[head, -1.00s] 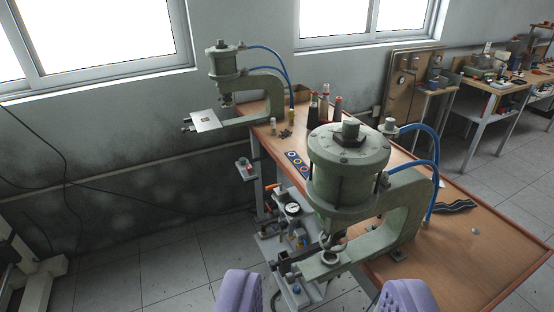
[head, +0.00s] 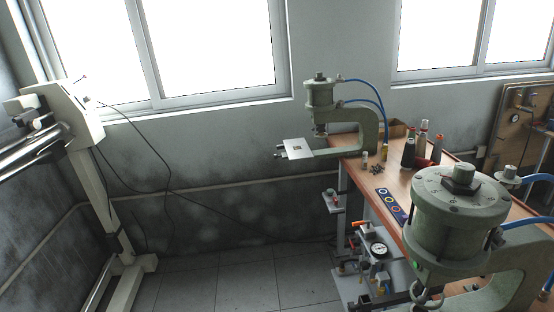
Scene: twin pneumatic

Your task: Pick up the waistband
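I cannot make out a waistband for certain in this view. A dark blue strip with coloured rings (head: 392,204) lies on the left edge of the wooden workbench (head: 408,178); I cannot tell whether it is cloth or a card. My gripper is not in view, so its distance from the bench does not show.
A large green pneumatic press (head: 460,215) stands at the near right and hides part of the bench. A smaller press (head: 320,95) with a flat metal plate (head: 298,148) is at the far end. Bottles (head: 408,150) stand between. A white stand (head: 110,215) is at left. Floor between is clear.

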